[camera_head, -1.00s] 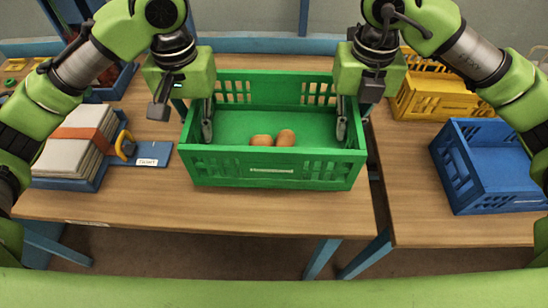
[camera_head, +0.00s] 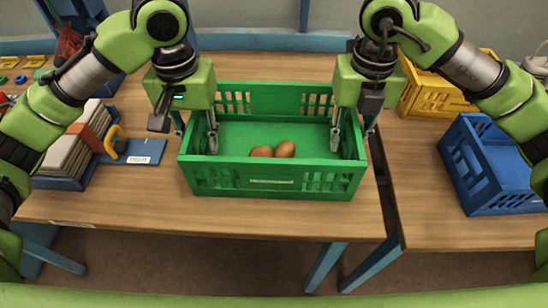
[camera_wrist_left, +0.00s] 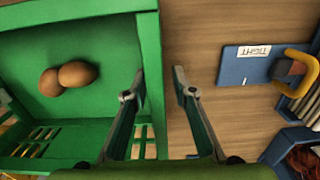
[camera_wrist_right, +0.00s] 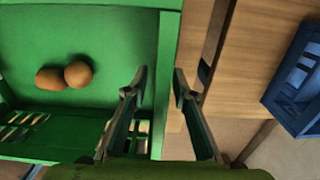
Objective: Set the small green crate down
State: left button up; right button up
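The small green crate (camera_head: 272,180) sits level on the wooden table, in the middle of the head view. Two brown egg-like things (camera_head: 274,150) lie together on its floor. My left gripper (camera_head: 196,140) is open around the crate's left side wall, one finger inside and one outside. The left wrist view shows that wall (camera_wrist_left: 152,60) between the parted fingers, with a gap on the outer side. My right gripper (camera_head: 352,140) is open around the right side wall in the same way. The right wrist view shows that wall (camera_wrist_right: 168,60) between its fingers. The crate's underside is hidden.
A stack of pale flat items (camera_head: 70,155) and a blue labelled plate (camera_head: 140,151) lie left of the crate. A gap separates this table (camera_head: 120,205) from the right table (camera_head: 430,220), which holds a blue crate (camera_head: 490,175) and a yellow crate (camera_head: 435,98). Bare tabletop lies in front.

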aim_at(193, 117)
pick_arm(q)
jog(key=shift+r, duration=0.15)
notch_tip(193, 117, up, 12)
jog(key=shift+f, duration=0.2)
pick_arm(e)
notch_tip(193, 117, up, 12)
jog(key=shift+r, duration=0.1)
dwell(0.7)
pick_arm(q)
jog(key=shift+r, duration=0.1)
